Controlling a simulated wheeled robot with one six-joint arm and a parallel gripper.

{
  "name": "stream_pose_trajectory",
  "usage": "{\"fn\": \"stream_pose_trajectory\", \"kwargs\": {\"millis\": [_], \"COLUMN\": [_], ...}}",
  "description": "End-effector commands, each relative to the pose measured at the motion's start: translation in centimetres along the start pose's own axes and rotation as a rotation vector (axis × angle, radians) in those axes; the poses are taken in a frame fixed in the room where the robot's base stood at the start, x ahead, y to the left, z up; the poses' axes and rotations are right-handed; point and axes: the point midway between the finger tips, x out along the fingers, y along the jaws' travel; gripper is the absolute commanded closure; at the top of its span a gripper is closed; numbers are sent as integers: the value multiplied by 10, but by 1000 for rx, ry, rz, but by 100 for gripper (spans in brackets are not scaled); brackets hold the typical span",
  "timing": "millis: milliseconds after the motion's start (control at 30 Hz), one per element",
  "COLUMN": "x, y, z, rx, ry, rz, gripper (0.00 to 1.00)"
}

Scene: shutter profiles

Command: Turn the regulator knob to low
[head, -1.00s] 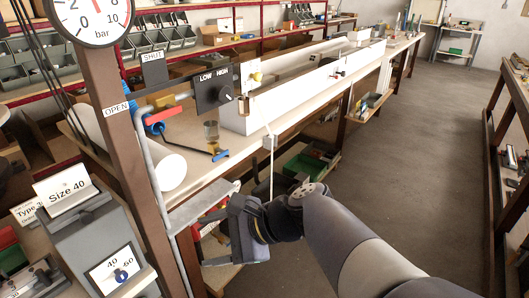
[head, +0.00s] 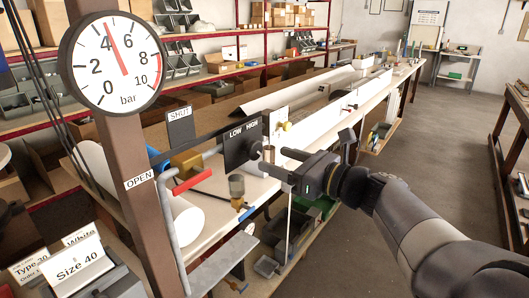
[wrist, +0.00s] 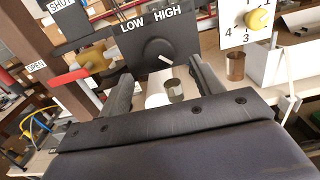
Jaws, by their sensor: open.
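The regulator knob (wrist: 157,50) is round and black, on a dark plate (wrist: 180,35) marked LOW on the left and HIGH on the right. A white mark on the knob sits at its lower right, on the HIGH side. The knob (head: 255,151) also shows in the head view, at the plate's right part. My gripper (head: 272,165) is open and empty, just in front of the knob and slightly low. In the wrist view my gripper (wrist: 158,72) has one finger on each side of the knob, apparently still short of it.
A pressure gauge (head: 112,62) on a brown post reads a little above 4 bar. A red valve lever (head: 193,180) lies left of the plate. A yellow knob on a numbered dial (wrist: 259,19) and a brown metal cup (wrist: 235,66) stand to the right.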

Motion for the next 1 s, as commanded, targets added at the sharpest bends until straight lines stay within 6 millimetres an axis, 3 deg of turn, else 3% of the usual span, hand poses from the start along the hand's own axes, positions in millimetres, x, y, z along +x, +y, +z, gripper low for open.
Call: {"fn": "stream_pose_trajectory", "kwargs": {"millis": [100, 300, 700, 1000], "x": [21, 42, 48, 48], "y": [1, 0, 0, 0], "z": [1, 0, 0, 0], "rx": [1, 0, -1, -1], "ry": [0, 0, 1, 1], "rz": [5, 2, 0, 0], "gripper": [38, 38, 38, 62]}}
